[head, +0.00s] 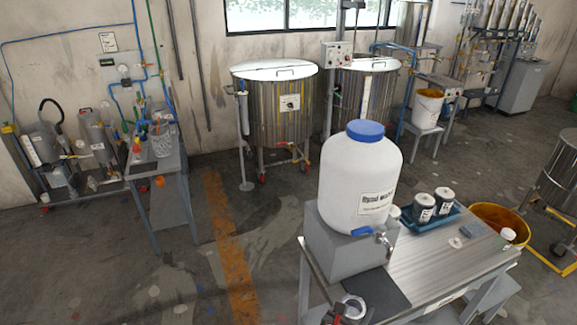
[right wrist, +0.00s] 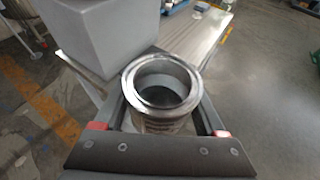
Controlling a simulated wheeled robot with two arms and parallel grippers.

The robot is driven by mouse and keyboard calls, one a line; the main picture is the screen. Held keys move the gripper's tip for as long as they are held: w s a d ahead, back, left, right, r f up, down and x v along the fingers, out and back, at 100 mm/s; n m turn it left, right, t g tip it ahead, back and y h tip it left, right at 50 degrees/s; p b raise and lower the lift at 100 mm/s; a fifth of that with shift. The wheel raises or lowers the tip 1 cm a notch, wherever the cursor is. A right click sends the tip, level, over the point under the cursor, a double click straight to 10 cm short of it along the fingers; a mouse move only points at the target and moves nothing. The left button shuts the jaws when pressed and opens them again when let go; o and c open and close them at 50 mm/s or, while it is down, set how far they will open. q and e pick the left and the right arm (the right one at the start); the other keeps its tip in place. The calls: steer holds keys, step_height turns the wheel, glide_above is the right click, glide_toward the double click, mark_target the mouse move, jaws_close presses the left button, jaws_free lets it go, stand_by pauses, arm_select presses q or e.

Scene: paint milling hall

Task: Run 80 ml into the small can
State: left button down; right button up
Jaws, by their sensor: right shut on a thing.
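A white plastic container (head: 358,185) with a blue cap and a label stands on a grey block (head: 335,248) on the metal table. Its metal tap (head: 384,241) sticks out low on the right. The small can (head: 353,306) is an open metal tin at the bottom edge of the head view. In the right wrist view the can (right wrist: 162,88) shows upright with a dark inside; I cannot tell whether it holds liquid. My right gripper (right wrist: 162,120) is shut around it, below and apart from the tap. My left gripper is not in view.
The table (head: 450,262) has a dark mat (head: 375,292) at its near end.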

mark_target(359, 308)
steer(key=shift+w+d+f+n+y+b, duration=0.35)
steer(key=shift+w+d+f, duration=0.15)
steer(key=shift+w+f, duration=0.1)
steer(key=shift+w+d+f+n+t+y+b, duration=0.15)
steer(key=shift+f+n+t+y+b, duration=0.1)
steer(key=shift+f+b, duration=0.2)
steer(key=shift+d+f+n+t+y+b, duration=0.15)
steer(key=shift+f+n+t+y+b, duration=0.15)
steer(key=shift+b, duration=0.25)
step_height(359, 308, down, 9)
steer(key=s+a+n+t+y+b, duration=0.1)
steer(key=s+n+y+b, duration=0.1)
steer(key=n+y+b, duration=0.3)
steer(key=y+b, duration=0.1)
steer(key=b, duration=0.2)
steer(key=shift+s+a+r+n+t+y, duration=0.2)
steer(key=shift+s+a+n+t+y, duration=0.1)
steer(key=shift+s+n+t, duration=0.1)
